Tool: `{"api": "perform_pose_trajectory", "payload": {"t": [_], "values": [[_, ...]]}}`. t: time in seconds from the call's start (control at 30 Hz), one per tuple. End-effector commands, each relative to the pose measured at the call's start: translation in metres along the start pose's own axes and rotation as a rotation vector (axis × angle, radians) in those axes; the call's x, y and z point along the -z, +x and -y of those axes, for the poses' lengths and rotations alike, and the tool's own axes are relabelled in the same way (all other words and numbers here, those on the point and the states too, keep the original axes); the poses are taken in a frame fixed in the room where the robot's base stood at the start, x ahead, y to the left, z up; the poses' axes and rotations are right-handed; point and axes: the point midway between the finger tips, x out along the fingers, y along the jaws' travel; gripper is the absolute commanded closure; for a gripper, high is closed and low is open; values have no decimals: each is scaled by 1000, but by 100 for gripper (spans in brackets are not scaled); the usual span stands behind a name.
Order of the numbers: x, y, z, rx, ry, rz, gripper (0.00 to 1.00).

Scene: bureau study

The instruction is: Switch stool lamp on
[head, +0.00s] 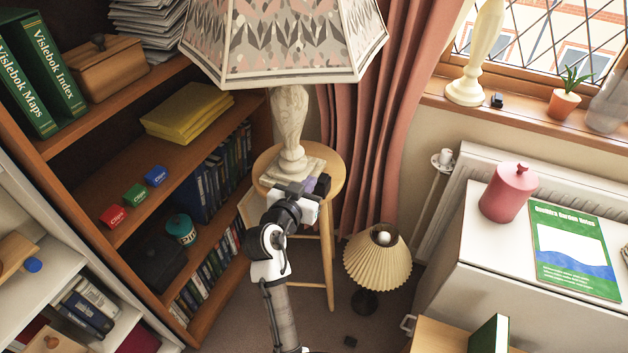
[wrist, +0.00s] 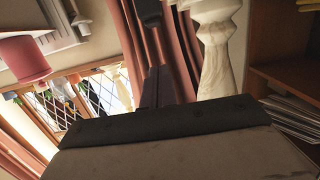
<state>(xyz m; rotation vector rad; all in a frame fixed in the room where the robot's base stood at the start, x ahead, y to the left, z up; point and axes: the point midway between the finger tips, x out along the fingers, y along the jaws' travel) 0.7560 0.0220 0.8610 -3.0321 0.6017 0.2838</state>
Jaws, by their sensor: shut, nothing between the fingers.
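The stool lamp (head: 291,122) has a carved cream stem, a square base and a large patterned shade (head: 285,45). It stands upright on a round wooden stool (head: 266,165). The shade shows no clear glow. My gripper (head: 322,184) is shut and empty at the front right of the lamp's base, over the stool's edge. I cannot tell whether it touches anything. In the wrist view my gripper's dark fingers (wrist: 151,14) point up beside the pale stem (wrist: 216,55). I cannot make out this lamp's switch; my gripper and wrist cover part of the stool top.
A bookcase (head: 160,125) stands close on the left, a pink curtain (head: 375,130) behind. A pleated lamp (head: 377,265) stands low at right. A white cabinet (head: 500,255) with a pink jar (head: 509,192) is at right.

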Motion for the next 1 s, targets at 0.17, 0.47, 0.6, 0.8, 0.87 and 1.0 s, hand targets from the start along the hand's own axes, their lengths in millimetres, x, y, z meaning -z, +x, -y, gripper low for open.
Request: {"api": "perform_pose_trajectory", "payload": {"t": [0.17,0.47,0.6,0.8,0.87,1.0], "values": [[-6,-33,0,2,0,-1,100],[-4,-52,0,-1,0,0,100],[-4,-52,0,-1,-1,0,100],[-4,-52,0,-1,0,-1,100],[-4,-51,0,-1,0,0,100],[2,-54,8,25,2,-15,100]]}}
